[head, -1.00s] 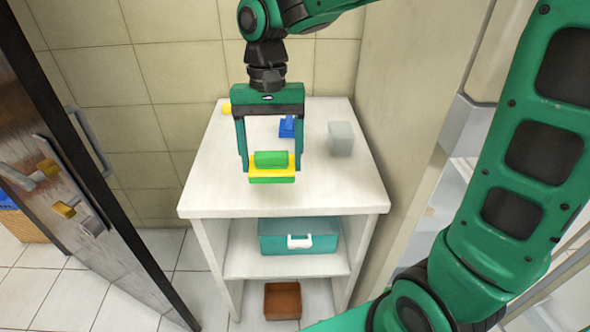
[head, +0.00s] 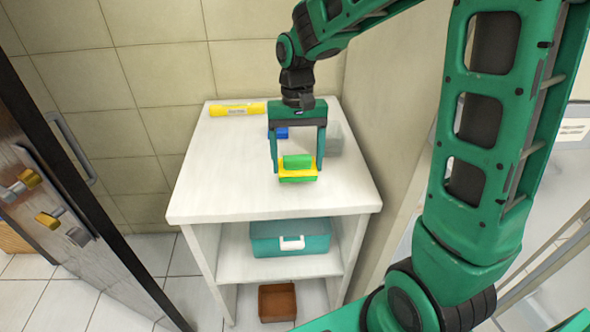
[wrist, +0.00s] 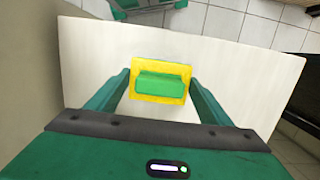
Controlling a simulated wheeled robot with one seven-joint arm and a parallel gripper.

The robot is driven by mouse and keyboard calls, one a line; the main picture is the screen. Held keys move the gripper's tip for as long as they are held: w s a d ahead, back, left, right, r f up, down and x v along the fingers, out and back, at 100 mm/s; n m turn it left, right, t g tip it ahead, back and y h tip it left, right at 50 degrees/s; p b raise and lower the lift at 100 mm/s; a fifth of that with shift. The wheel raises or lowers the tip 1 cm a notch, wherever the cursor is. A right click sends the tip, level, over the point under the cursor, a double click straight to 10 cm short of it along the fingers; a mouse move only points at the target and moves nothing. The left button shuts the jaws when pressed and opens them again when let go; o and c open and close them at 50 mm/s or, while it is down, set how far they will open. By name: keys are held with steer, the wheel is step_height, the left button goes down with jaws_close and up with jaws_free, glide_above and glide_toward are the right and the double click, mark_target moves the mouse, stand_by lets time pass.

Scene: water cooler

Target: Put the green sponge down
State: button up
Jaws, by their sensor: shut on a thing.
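The green sponge (head: 297,162) is a green block with a yellow layer and a green underside. My gripper (head: 297,166) is shut on it, one finger at each side, over the white top of the shelf unit (head: 225,185). In the wrist view the sponge (wrist: 160,84) sits between the two fingers, with the white top (wrist: 230,70) behind it. I cannot tell whether its underside touches the top.
A yellow tube (head: 237,110), a blue item (head: 281,133) and a translucent block (head: 334,140) are at the back of the top. A teal case (head: 290,238) and a brown box (head: 277,302) are below. The front left of the top is clear.

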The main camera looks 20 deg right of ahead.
mark_target(297, 170)
steer(key=shift+f, duration=1.7)
steer(key=o, duration=0.9)
steer(key=r, duration=0.4)
steer(key=w+r, duration=0.1)
steer(key=r, duration=0.7)
steer(key=shift+w+d, duration=0.2)
steer(key=shift+w, duration=0.15)
